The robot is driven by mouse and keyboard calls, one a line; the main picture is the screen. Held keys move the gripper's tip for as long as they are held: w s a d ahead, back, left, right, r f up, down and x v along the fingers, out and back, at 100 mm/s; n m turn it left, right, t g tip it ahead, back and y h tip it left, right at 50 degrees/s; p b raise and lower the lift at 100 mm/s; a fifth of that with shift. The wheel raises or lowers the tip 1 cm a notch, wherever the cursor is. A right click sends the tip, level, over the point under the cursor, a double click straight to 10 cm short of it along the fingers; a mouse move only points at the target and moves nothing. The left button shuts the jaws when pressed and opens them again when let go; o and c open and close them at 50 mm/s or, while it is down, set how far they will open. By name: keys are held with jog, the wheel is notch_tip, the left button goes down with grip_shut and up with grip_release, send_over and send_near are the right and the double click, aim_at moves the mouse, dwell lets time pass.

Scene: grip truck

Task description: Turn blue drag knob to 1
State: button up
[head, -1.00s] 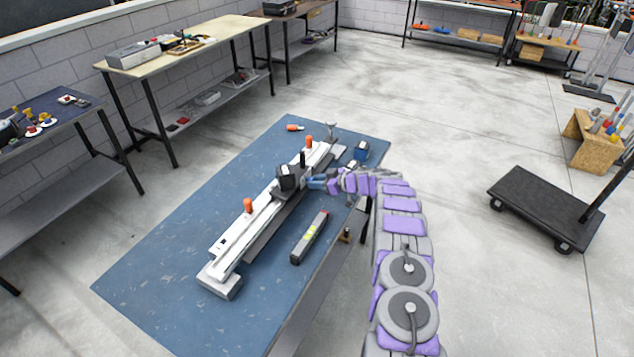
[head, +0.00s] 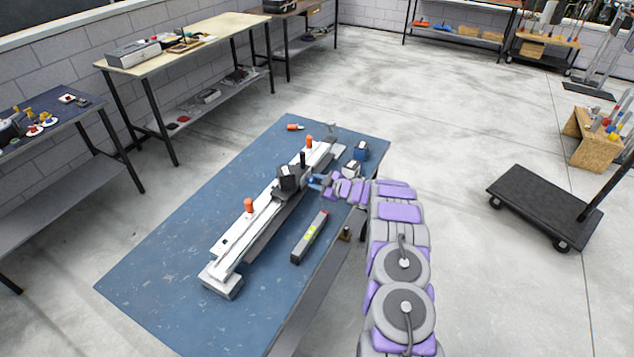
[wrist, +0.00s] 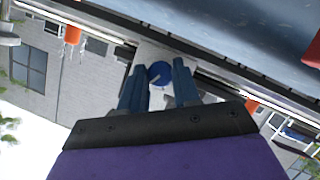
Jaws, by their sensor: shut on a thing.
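A blue round knob (wrist: 160,72) with a pale pointer mark shows in the wrist view, on a light face between my two blue fingers. The number that the mark points at is too small to read. My gripper (wrist: 159,66) is shut on this knob. In the head view my gripper (head: 319,183) reaches in from the right to the black camera-like block (head: 288,177) on the white slider rail (head: 235,243). The knob cannot be made out in the head view.
The rail lies along a blue-topped table (head: 160,270). Two orange knobs (head: 249,205) stand up from the rail. Open floor surrounds the table.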

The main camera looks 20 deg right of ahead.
jog(key=n+t, duration=0.1)
jog(key=n+h+b, duration=0.1)
jog(key=n, duration=0.1)
jog(key=shift+a+f+t, duration=0.15)
jog(key=shift+a+t, duration=0.05)
jog(key=shift+t, duration=0.2)
jog(key=n+t, duration=0.1)
jog(key=n, duration=0.2)
jog(key=shift+s+a, duration=0.1)
jog(key=shift+f+n+t, duration=0.1)
jog(key=shift+n+t, duration=0.4)
jog(key=shift+n, duration=0.2)
jog(key=o, duration=1.1)
jog(key=shift+s+f, duration=0.1)
jog(key=shift+c, duration=0.2)
jog(key=shift+h, duration=0.3)
